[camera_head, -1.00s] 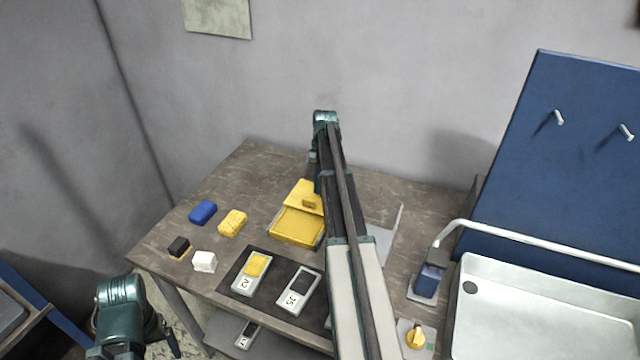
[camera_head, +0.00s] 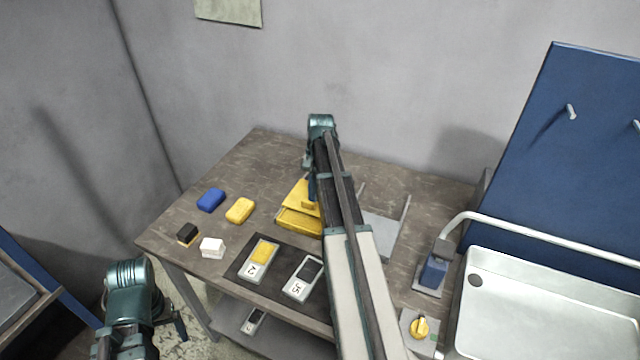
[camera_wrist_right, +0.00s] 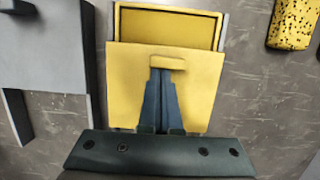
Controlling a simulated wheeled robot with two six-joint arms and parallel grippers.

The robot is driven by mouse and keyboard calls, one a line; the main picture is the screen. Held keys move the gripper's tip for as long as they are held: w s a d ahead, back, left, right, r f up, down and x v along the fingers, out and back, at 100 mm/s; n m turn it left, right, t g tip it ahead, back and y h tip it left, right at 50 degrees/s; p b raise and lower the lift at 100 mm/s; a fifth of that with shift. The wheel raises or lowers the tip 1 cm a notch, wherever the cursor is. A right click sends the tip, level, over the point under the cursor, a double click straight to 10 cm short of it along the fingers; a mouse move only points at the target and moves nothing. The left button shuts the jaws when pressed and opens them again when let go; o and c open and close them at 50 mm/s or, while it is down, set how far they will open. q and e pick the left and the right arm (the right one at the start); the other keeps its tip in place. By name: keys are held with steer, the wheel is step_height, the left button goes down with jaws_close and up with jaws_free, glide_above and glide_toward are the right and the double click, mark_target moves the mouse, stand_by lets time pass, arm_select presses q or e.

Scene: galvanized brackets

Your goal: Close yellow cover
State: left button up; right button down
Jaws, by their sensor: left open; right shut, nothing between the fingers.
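The yellow cover (camera_head: 299,194) is a flat plate with a small raised handle (camera_wrist_right: 167,63). It lies over part of a shallow yellow box (camera_head: 299,223), whose near part shows uncovered in the head view. In the right wrist view the cover (camera_wrist_right: 125,85) fills the middle and the box's open part (camera_wrist_right: 165,28) shows beyond it. My right gripper (camera_wrist_right: 161,74) is shut and empty, its fingertips over the cover just behind the handle; contact is hard to tell. My left gripper (camera_head: 180,328) is open, low at the left, away from the table.
Blue (camera_head: 211,200), yellow (camera_head: 240,210), black (camera_head: 187,234) and white (camera_head: 212,247) blocks stand left of the box. Two meters (camera_head: 259,260) lie on a dark mat in front. A blue device (camera_head: 433,272) and a sink (camera_head: 560,305) are at the right.

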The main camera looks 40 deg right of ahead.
steer(key=s+a, duration=0.2)
steer(key=a, duration=0.1)
steer(key=s+a, duration=0.1)
steer(key=a, duration=0.1)
steer(key=shift+a, duration=0.1)
steer(key=shift+w, duration=0.15)
steer(key=shift+w+d, duration=0.25)
steer(key=shift+d, duration=0.1)
steer(key=d, duration=0.1)
steer(key=w+d, duration=0.2)
steer(key=shift+d, duration=0.25)
arm_select(q)
step_height(320, 180, up, 10)
steer(key=d+p, duration=0.1)
steer(key=p, duration=0.8)
steer(key=shift+d+f+p, duration=0.15)
steer(key=shift+d+p, duration=0.05)
steer(key=shift+p, duration=0.15)
arm_select(e)
steer(key=s+v, duration=0.1)
steer(key=v, duration=0.8)
steer(key=shift+w+r, duration=0.2)
steer(key=shift+r, duration=0.3)
arm_select(q)
steer(key=shift+s, duration=0.1)
